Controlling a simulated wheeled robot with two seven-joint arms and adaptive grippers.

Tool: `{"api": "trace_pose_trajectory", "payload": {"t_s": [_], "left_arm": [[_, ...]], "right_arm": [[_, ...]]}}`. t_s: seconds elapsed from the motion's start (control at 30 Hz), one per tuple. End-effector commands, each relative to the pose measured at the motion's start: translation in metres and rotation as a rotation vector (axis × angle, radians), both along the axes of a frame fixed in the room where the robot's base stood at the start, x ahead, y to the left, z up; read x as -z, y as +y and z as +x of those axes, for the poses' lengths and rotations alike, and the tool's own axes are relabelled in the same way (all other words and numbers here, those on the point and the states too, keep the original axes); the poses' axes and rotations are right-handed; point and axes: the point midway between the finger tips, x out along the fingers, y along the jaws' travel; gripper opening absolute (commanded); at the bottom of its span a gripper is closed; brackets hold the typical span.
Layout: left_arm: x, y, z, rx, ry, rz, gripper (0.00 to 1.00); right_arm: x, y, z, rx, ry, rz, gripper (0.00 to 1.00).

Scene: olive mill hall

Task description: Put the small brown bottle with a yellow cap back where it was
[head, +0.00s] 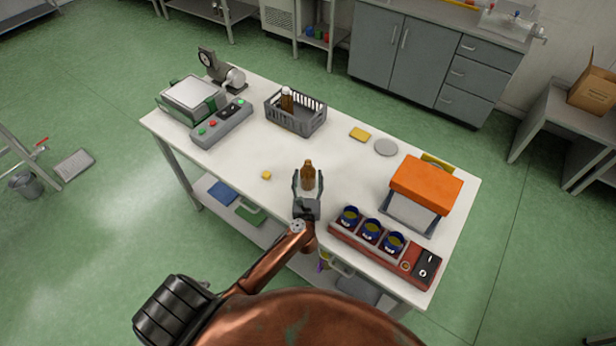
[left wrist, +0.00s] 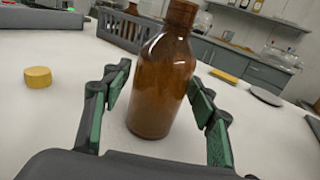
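A small brown bottle (head: 308,175) stands upright on the white table near its front edge. It fills the middle of the left wrist view (left wrist: 160,88), where its top is cut off. Its top looks brown, with no yellow on it. A small round yellow piece, perhaps a cap (head: 266,175), lies on the table left of the bottle; it also shows in the left wrist view (left wrist: 38,77). My left gripper (head: 307,184) is open, its fingers on either side of the bottle, with a gap visible at the left finger. My right gripper is not in view.
A grey basket (head: 296,117) holding another brown bottle (head: 287,99) stands behind. A yellow sponge-like block (head: 360,134) and grey disc (head: 386,147) lie right. An orange-topped box (head: 427,182) and red rack (head: 370,250) with blue cups are at right. A control box (head: 221,124) is left.

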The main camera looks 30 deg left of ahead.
Motion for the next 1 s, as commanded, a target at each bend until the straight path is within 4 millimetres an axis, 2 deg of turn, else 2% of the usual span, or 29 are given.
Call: {"api": "trace_pose_trajectory", "payload": {"t_s": [0.37,0.43,0.57,0.8,1.0], "left_arm": [[-0.004,0.0,0.0,0.001,0.0,0.001,0.59],[-0.003,-0.003,-0.005,0.001,0.0,-0.001,0.59],[-0.001,-0.013,-0.023,0.0,0.002,-0.003,0.59],[-0.001,-0.038,-0.069,-0.001,0.002,-0.003,0.59],[-0.002,-0.053,-0.095,-0.001,0.002,-0.001,0.59]], "right_arm": [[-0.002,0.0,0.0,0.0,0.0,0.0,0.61],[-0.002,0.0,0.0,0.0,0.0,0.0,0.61],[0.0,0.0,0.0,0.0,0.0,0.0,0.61],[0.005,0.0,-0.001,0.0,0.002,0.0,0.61],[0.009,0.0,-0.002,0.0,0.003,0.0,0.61]]}}
